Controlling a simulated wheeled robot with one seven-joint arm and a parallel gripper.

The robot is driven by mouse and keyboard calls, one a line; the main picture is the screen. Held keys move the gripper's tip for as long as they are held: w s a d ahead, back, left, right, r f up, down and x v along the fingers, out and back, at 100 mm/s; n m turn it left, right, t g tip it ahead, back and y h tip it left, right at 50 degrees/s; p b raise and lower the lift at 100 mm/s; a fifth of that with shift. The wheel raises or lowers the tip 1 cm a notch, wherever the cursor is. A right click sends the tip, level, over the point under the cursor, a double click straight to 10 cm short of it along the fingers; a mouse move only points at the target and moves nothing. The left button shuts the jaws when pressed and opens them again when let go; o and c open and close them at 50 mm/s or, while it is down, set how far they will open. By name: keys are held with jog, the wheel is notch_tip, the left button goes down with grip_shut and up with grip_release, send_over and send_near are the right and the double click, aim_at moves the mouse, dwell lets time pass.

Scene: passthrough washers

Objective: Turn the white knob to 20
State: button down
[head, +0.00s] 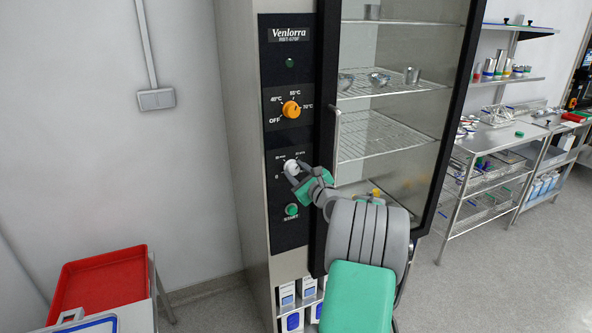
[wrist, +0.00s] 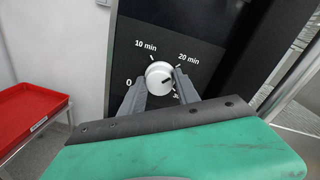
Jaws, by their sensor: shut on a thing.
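The white knob (head: 291,166) is on the black control panel, below the orange knob. In the wrist view the white knob (wrist: 159,76) sits amid a dial with 0 at left, 10 min at upper left and 20 min at upper right. A short dark mark on its face lies right of centre and slants toward the upper right, roughly to the 20 min side. Its exact angle is hard to tell. My gripper (wrist: 161,83) is shut on the knob, one finger at each side. In the head view my gripper (head: 297,171) partly hides the dial.
The orange knob (head: 291,109) and the green start button (head: 291,210) share the panel (head: 283,145). The glass cabinet door (head: 400,130) with its handle is just right of my arm. A red tray (head: 100,282) stands at lower left.

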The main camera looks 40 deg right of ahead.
jog(key=shift+r, duration=0.15)
jog(key=c, duration=0.9)
grip_release()
jog(key=shift+w, duration=0.15)
jog(key=shift+s+f, duration=0.2)
jog(key=b+v, duration=0.2)
jog(key=v, duration=0.5)
jog(key=shift+s, duration=0.25)
jog(key=shift+r, duration=0.1)
